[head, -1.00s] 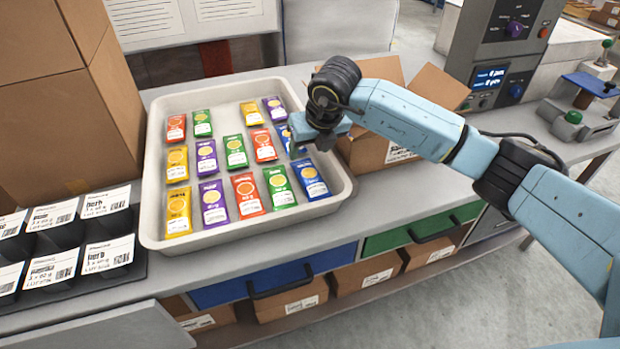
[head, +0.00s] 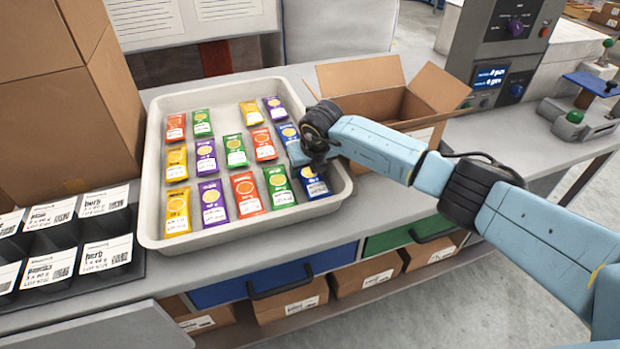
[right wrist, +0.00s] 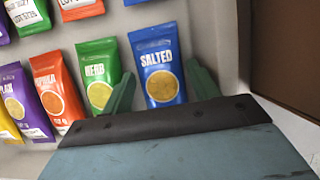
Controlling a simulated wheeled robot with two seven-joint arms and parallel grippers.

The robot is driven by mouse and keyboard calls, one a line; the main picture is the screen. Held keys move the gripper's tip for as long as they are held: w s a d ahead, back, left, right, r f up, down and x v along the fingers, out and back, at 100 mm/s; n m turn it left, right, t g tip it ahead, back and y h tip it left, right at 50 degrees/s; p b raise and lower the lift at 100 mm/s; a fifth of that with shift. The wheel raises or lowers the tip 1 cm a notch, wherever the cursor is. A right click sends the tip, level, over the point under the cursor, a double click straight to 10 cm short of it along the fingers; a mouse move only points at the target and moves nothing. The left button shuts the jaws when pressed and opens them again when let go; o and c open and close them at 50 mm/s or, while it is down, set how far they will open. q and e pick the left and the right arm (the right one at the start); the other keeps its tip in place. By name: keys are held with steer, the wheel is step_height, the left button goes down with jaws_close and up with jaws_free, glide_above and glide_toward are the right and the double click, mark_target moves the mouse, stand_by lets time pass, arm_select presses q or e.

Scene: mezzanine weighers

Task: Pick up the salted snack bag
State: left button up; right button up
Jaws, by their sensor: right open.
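The salted snack bag (head: 313,186) is blue with a yellow disc and lies in the front right corner of a pale tray (head: 152,150). In the right wrist view the bag (right wrist: 157,52) shows the word SALTED. My right gripper (head: 318,166) is over this bag and hides part of it in the head view. In the right wrist view my gripper (right wrist: 160,75) is open, one finger on each side of the bag's lower part. I cannot tell how far above it the fingertips are. Another blue bag (head: 286,132) lies farther back. My left gripper is out of view.
A green herb bag (right wrist: 98,72) lies close to the left of the salted bag. Several other coloured bags fill the tray in rows. Black bins with labels (head: 105,254) stand at the left.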

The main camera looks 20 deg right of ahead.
steer(key=shift+w+f, duration=0.25)
steer(key=shift+f, duration=0.35)
steer(key=shift+c, duration=0.3)
steer(key=c, duration=0.6)
steer(key=shift+r, duration=0.1)
